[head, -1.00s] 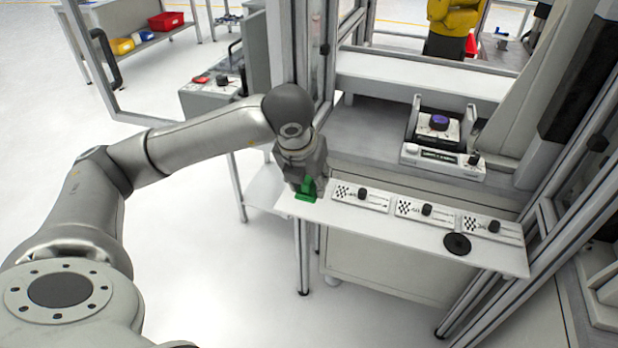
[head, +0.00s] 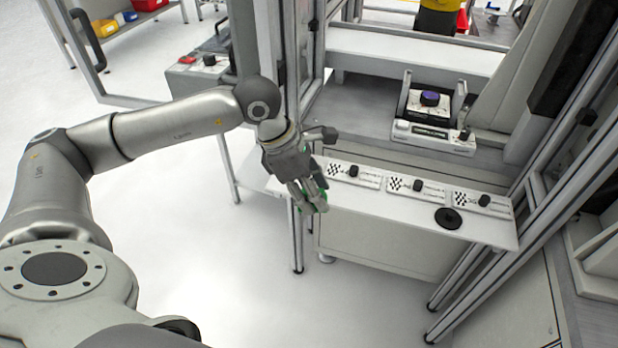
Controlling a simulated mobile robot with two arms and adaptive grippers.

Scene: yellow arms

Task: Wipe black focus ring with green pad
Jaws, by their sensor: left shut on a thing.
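My left gripper (head: 313,200) is shut on the green pad (head: 323,205). It points down at the left end of a white shelf, and its fingers hide most of the pad. A flat black disc (head: 448,218) with a darker centre, which looks like the black focus ring, lies on the front right part of the shelf. The pad is well to the left of it and apart from it. My right gripper is not in view.
The white shelf (head: 400,219) carries three labelled plates with black knobs (head: 352,171), (head: 418,185), (head: 484,200) behind the disc. A device with a purple knob (head: 429,98) stands farther back. Metal frame posts (head: 300,240) rise near the shelf's left end.

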